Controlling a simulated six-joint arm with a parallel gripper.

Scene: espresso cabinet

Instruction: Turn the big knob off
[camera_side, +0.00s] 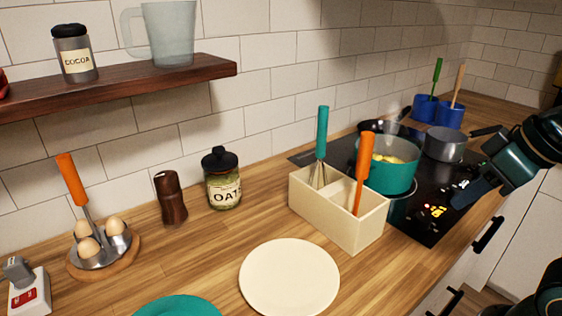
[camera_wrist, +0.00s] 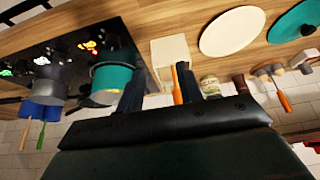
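The black cooktop (camera_side: 420,226) has lit yellow and red markings (camera_side: 437,211) near its front edge and paler lit marks beside them. I cannot make out a distinct big knob in either view. My gripper (camera_side: 463,196) is over the front right part of the cooktop, and its dark finger partly covers the controls. In the wrist view, where the scene appears upside down, the two fingers of my gripper (camera_wrist: 158,88) are apart with nothing between them. The cooktop (camera_wrist: 60,32) and its lit marks (camera_wrist: 88,45) lie to their left there.
A teal pot (camera_side: 387,170) with yellowish contents and a grey pot (camera_side: 445,146) stand on the cooktop. A cream utensil box (camera_side: 335,220) stands left of it. Blue cups (camera_side: 450,116) are behind. A cream plate (camera_side: 289,277) lies on the wooden counter.

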